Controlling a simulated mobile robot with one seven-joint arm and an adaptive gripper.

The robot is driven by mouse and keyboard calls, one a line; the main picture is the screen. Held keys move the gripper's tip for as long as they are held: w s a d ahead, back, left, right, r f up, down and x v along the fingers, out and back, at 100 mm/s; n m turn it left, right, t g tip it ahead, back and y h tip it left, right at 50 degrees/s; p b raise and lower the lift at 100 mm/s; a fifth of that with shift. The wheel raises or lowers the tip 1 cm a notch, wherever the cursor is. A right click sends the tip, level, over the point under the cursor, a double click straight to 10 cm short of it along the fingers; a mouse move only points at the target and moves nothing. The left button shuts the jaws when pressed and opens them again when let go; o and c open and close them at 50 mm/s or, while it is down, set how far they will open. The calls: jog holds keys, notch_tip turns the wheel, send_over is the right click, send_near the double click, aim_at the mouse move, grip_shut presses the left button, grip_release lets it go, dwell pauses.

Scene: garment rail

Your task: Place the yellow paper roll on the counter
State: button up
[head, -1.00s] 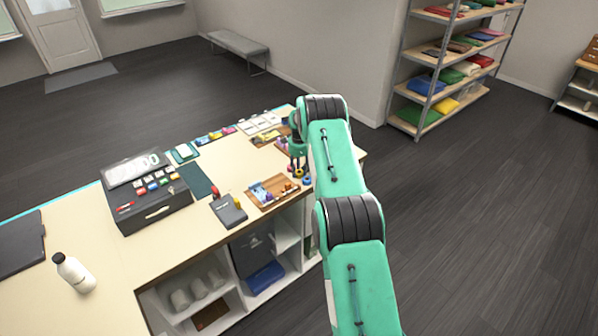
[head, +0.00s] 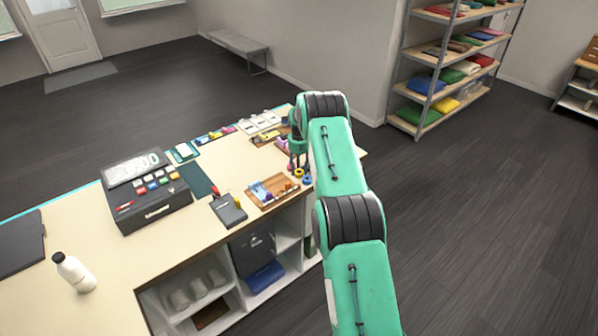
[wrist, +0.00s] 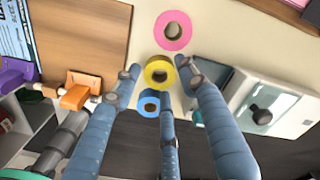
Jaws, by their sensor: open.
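The yellow paper roll (wrist: 160,72) lies flat near the counter's edge, its hole facing the wrist camera. It also shows small in the head view (head: 298,172). A blue roll (wrist: 149,103) is right beside it at the edge, and a pink roll (wrist: 173,30) lies on its other side. My gripper (wrist: 158,72) is open, with two fingertips on either side of the yellow roll and a third finger near the blue roll. I cannot tell whether any fingertip touches. The cream counter (head: 120,262) shows in the head view, where my arm hides part of its right end.
A wooden tray (head: 251,197) with small items stands left of the rolls. Open cubbies (head: 215,290) are under the counter.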

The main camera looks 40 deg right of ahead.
aim_at(299, 172)
notch_tip(299, 172, up, 11)
jog(key=shift+f+b, duration=0.2)
jog(key=shift+b, duration=0.25)
dwell(0.4)
jog(key=shift+r, duration=0.1)
